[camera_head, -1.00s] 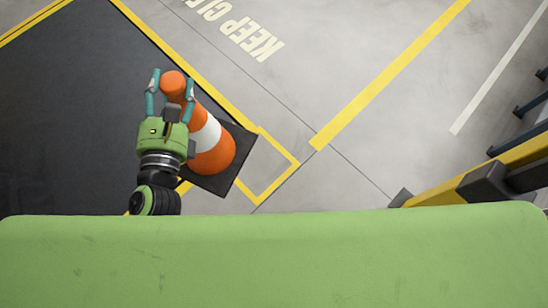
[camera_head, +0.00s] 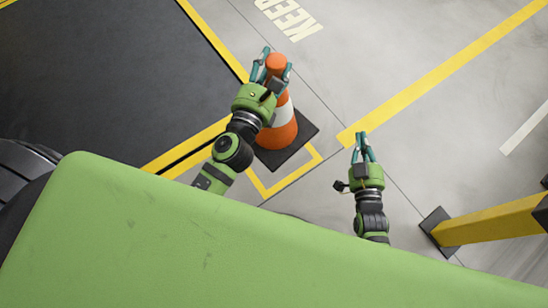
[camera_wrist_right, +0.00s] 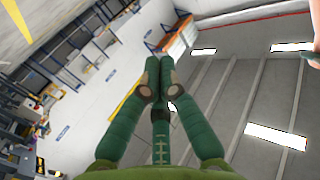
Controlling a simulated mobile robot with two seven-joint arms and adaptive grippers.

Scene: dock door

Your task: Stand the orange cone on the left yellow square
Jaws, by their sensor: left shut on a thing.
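The orange cone (camera_head: 284,136) has a white band and a dark square base (camera_head: 308,130). My left gripper (camera_head: 276,66) is shut on its narrow top in the head view. The cone looks roughly upright. Its base covers the upper part of a yellow outlined square (camera_head: 265,190), whose lower edges show. I cannot tell whether the base touches the floor. My right gripper (camera_head: 361,137) is right of the cone, empty, with its fingertips together; they also show in the right wrist view (camera_wrist_right: 159,72).
A dark floor area (camera_head: 100,80) with a yellow border lies to the left. A yellow line (camera_head: 440,75) crosses the grey floor at right. A yellow barrier (camera_head: 490,222) with a dark foot stands at lower right. Floor lettering (camera_head: 290,15) is at the top.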

